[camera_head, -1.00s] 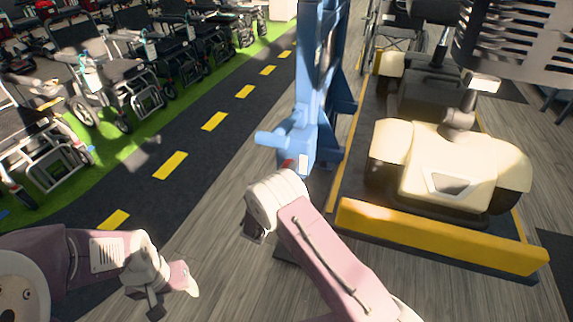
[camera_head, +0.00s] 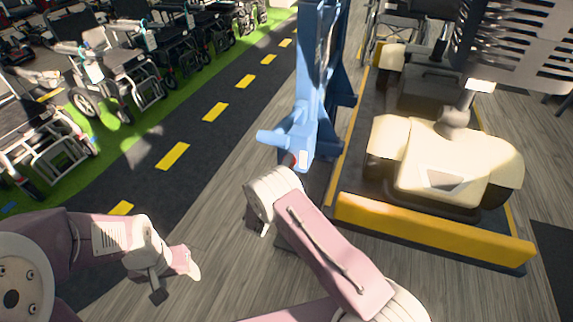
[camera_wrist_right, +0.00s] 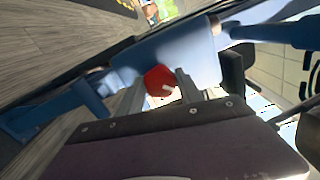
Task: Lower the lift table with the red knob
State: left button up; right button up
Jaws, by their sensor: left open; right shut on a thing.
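The red knob (camera_head: 292,159) sits on the blue lift post (camera_head: 306,115), below a blue side handle. In the right wrist view the red knob (camera_wrist_right: 159,79) lies between the two fingers of my right gripper (camera_wrist_right: 162,84), which is shut on it. In the head view my right arm's bent wrist hides most of that gripper. The lift table (camera_head: 430,230) is a dark platform with yellow edges right of the post, carrying a cream scooter (camera_head: 440,165). My left gripper (camera_head: 178,279) is open and empty at lower left, away from the post.
Rows of wheelchairs (camera_head: 115,75) stand on a green strip at the left. A dark lane with yellow dashes (camera_head: 215,112) runs beside them. Grey wood floor (camera_head: 210,220) between the lane and the post is clear. A grey slatted panel (camera_head: 515,40) hangs at the upper right.

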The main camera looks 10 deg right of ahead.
jog(key=shift+f, duration=0.1)
dwell(0.3)
jog(key=o, duration=1.4)
jog(key=p+v, duration=0.1)
jog(key=v, duration=0.8)
jog(key=shift+p, duration=0.35)
